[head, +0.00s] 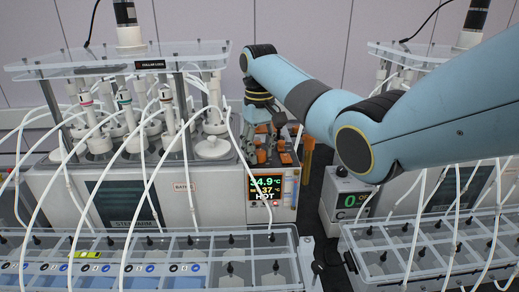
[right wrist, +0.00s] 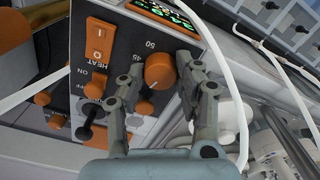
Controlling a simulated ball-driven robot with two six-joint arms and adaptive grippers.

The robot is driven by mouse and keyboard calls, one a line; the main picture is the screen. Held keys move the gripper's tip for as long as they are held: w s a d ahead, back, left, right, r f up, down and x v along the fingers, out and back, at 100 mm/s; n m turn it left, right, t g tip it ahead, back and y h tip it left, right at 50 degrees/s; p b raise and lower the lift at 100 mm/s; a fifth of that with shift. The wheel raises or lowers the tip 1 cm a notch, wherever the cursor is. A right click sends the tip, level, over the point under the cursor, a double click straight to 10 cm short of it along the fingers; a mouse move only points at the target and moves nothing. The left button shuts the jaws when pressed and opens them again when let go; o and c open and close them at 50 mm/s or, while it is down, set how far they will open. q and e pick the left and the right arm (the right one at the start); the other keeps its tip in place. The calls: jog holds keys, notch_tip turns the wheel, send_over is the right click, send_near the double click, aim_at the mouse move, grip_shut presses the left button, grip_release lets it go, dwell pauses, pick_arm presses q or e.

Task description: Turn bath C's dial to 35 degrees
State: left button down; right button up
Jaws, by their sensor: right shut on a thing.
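The bath on the left (head: 215,190) has a lit display (head: 265,188) that reads 34.9 °C, with a smaller 37 and HOT below it. My right gripper (head: 262,150) reaches down onto the control panel above this display. In the right wrist view, the orange dial (right wrist: 159,71) sits between the two fingers of the right gripper (right wrist: 158,84), which is shut on it. Scale numbers 50 and 45 show beside the dial; its exact setting is too small to read. Fingers hide part of the scale. No letter naming this bath is clear. My left gripper is out of view.
Beside the dial are an orange HEAT rocker switch (right wrist: 99,40) and orange-capped controls (right wrist: 95,86). White tubes (right wrist: 221,70) hang close to the gripper.

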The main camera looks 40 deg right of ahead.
aim_at(259, 152)
jog(key=shift+n, duration=2)
jog(key=o, duration=1.2)
jog(key=shift+c, duration=0.2)
jog(key=shift+r, duration=0.1)
notch_tip(259, 152, up, 7)
jog(key=shift+r, duration=0.15)
